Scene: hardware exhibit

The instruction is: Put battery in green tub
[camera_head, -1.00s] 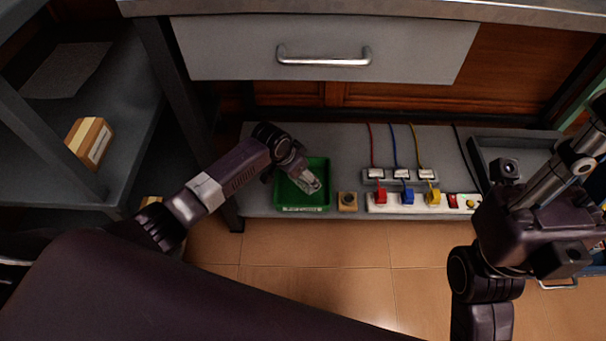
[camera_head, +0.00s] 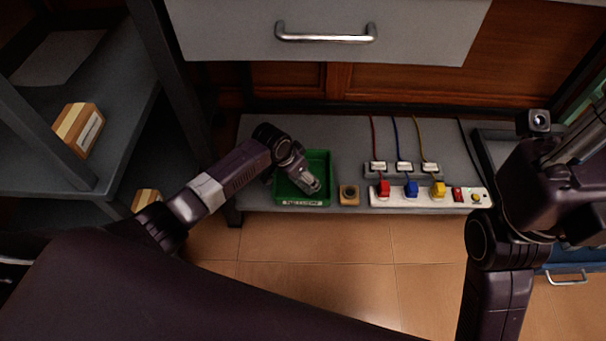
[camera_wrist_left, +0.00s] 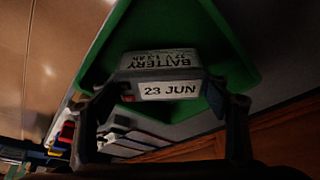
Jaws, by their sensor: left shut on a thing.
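My left gripper (camera_head: 311,187) is over the green tub (camera_head: 318,163), which stands on the low grey shelf and has a white label on its front. In the left wrist view the gripper (camera_wrist_left: 160,108) is shut on the battery (camera_wrist_left: 168,89), a grey block with labels reading "BATTERY" and "23 JUN". The green tub (camera_wrist_left: 215,55) fills the background behind the battery there. I cannot tell whether the battery touches the tub floor. In the head view the gripper hides most of the battery. My right gripper is not in view; only part of that arm shows at the right.
A small wooden block with a dark round top (camera_head: 349,195) stands just right of the tub. A white power strip (camera_head: 425,197) with red, blue and yellow plugs lies further right. A drawer (camera_head: 330,35) overhangs behind. Cardboard boxes (camera_head: 78,130) sit on the left shelves.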

